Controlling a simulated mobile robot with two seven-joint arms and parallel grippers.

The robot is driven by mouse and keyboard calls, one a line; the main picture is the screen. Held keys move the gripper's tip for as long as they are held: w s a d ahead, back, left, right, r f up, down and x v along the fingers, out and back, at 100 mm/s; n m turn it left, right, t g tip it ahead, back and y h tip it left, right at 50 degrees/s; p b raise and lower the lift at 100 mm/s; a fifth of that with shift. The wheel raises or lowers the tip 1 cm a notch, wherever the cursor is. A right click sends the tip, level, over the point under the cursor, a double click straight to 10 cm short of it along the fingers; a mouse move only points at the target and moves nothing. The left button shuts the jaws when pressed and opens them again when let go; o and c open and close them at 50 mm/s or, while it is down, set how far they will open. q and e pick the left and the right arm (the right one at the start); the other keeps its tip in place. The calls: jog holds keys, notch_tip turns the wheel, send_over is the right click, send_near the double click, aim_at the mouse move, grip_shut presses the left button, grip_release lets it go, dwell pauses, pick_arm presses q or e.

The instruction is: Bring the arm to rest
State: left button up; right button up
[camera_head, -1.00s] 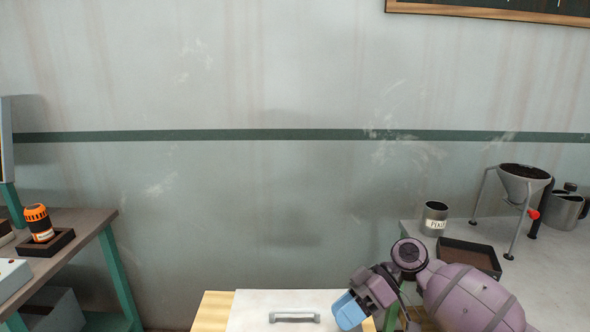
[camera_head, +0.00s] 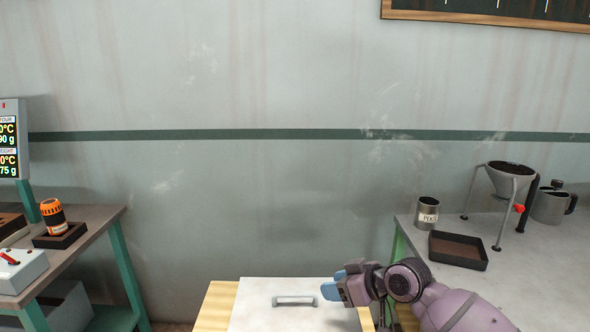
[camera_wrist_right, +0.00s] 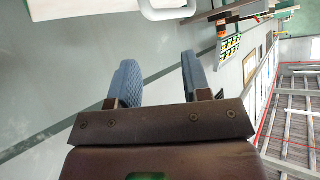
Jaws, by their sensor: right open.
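My right gripper (camera_head: 331,289) has blue finger pads and sits at the end of my purple arm, low in the head view. It is beside the right part of a white panel with a grey handle (camera_head: 294,300). In the right wrist view my right gripper (camera_wrist_right: 161,75) shows its two blue fingers apart with nothing between them. The grey handle (camera_wrist_right: 168,8) shows at the top of that view, beyond the fingers. My left gripper is not in the head view.
On the right, a grey table (camera_head: 540,270) holds a metal cup (camera_head: 427,211), a dark tray (camera_head: 458,250), a funnel on legs (camera_head: 508,178) and a jug (camera_head: 550,206). On the left, a bench holds an orange-topped canister (camera_head: 53,215) and a white box (camera_head: 20,271).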

jog(key=s+d+t, duration=0.1)
jog(key=s+d+m+t+h+p, duration=0.1)
jog(key=s+t, duration=0.1)
jog(key=s+d+f+m+t, duration=0.1)
jog(key=s+d+t, duration=0.1)
jog(key=shift+s+h+p, duration=0.2)
jog(key=shift+h+p, duration=0.1)
jog(key=shift+p, duration=0.1)
pick_arm(q)
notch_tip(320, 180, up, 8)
jog(key=p, duration=0.5)
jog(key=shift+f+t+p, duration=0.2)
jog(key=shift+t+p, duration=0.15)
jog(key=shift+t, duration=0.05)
pick_arm(e)
jog(key=s+d+f+m+h, duration=0.2)
jog(key=s+d+f, duration=0.2)
jog(key=s, duration=0.7)
jog(key=s+d+f+m+h, duration=0.2)
jog(key=s+d+f+h, duration=0.1)
jog(key=s, duration=0.9)
jog(key=s+d+f+m+h, duration=0.2)
jog(key=s+d+f, duration=0.3)
jog(key=s, duration=0.7)
jog(key=shift+d+f+g+h, duration=0.35)
jog(key=shift+d+g+h, duration=0.05)
jog(key=shift+d, duration=0.7)
